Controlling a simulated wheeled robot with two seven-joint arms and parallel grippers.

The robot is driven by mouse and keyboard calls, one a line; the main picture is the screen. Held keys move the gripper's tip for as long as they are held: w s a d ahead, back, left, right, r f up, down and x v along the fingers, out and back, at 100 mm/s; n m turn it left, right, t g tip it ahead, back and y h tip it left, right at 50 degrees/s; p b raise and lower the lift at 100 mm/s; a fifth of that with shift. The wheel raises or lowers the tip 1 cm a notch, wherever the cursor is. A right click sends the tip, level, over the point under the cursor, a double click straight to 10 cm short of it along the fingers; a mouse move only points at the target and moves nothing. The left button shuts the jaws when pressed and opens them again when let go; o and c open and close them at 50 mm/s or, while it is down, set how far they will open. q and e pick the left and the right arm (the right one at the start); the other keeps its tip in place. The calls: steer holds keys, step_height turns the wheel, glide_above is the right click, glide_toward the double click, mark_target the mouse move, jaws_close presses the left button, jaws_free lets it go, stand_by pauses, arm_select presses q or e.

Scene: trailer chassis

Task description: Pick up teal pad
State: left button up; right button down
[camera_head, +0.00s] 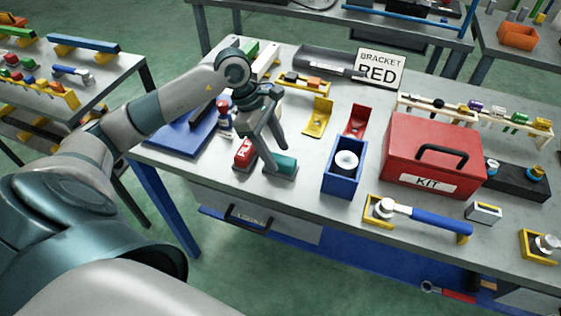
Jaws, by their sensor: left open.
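The teal pad (286,165) is a small block lying on the workbench left of the blue bin. My left gripper (276,157) is open and points down at it. One finger reaches down along the pad's left side, and the other ends just above and behind it. The pad is partly hidden by the fingers, and I cannot tell whether they touch it. My right gripper is not in view.
A red lettered block (243,153) sits close left of the pad. A blue bin (341,181) holding a white round part stands to the right, with a red KIT box (440,145) beyond it. Yellow and red brackets are behind. The bench's front edge is close.

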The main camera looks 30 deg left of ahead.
mark_target(280, 158)
arm_select(q)
steer(key=shift+p+x, duration=0.35)
steer(key=shift+x, duration=0.7)
steer(key=shift+d+f, duration=0.2)
steer(key=shift+d, duration=0.05)
steer(key=shift+f, duration=0.2)
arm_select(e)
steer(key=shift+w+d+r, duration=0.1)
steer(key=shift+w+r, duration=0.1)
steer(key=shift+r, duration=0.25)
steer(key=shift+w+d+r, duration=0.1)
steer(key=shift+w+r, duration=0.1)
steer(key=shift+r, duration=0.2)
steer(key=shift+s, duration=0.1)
arm_select(q)
steer(key=c, duration=1)
steer(key=shift+c, duration=0.2)
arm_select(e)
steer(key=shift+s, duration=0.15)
arm_select(q)
steer(key=shift+r, duration=0.2)
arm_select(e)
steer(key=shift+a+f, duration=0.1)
